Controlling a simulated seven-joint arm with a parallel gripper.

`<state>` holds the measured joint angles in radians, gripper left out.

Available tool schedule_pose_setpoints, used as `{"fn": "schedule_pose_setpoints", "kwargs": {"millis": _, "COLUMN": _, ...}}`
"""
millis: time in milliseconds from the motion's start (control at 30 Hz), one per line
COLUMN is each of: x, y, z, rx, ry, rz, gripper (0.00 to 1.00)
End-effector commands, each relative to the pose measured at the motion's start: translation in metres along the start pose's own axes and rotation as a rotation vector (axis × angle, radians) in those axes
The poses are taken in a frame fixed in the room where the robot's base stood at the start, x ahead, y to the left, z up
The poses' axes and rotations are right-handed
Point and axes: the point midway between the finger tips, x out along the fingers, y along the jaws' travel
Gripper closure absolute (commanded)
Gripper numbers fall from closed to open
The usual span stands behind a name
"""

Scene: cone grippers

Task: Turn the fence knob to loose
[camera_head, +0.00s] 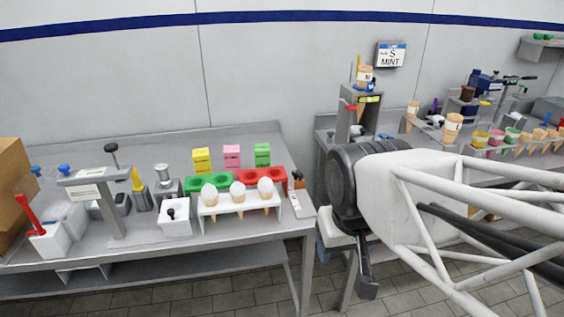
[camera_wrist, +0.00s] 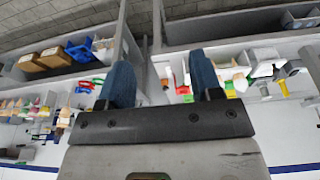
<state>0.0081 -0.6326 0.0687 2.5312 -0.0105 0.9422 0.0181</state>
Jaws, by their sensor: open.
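My gripper (camera_wrist: 162,80) is open in the wrist view, its two blue fingers wide apart with nothing between them. In the head view my gripper (camera_head: 364,268) hangs in front of the gap between the two tables, apart from everything on them. I cannot tell for sure which part is the fence knob. Dark knobs show on the left table: a black knob (camera_head: 111,148) on a rod at the back, a black knob (camera_head: 172,214) on a white box, and a small dark and orange piece (camera_head: 298,178) at the right end. Their settings are too small to read.
A white rack (camera_head: 240,212) with three white-topped cones stands near the left table's front, before green and red trays. A grey post stand (camera_head: 115,215) rises left of it. The right table bears a grey dispenser (camera_head: 349,110) and several cones and cups. My arm covers part of it.

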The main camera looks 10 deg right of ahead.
Motion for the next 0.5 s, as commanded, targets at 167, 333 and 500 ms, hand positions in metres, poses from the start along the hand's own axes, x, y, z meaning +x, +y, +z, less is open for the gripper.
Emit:
{"fn": "schedule_pose_setpoints", "kwargs": {"millis": 167, "x": -0.001, "y": 0.0, "z": -0.01, "rx": 0.014, "ry": -0.004, "rz": 0.0, "gripper": 0.39}}
{"fn": "schedule_pose_setpoints", "kwargs": {"millis": 333, "x": -0.003, "y": 0.001, "z": -0.033, "rx": 0.049, "ry": -0.014, "rz": 0.001, "gripper": 0.39}}
{"fn": "schedule_pose_setpoints", "kwargs": {"millis": 500, "x": -0.002, "y": 0.002, "z": -0.069, "rx": 0.104, "ry": -0.03, "rz": 0.003, "gripper": 0.39}}
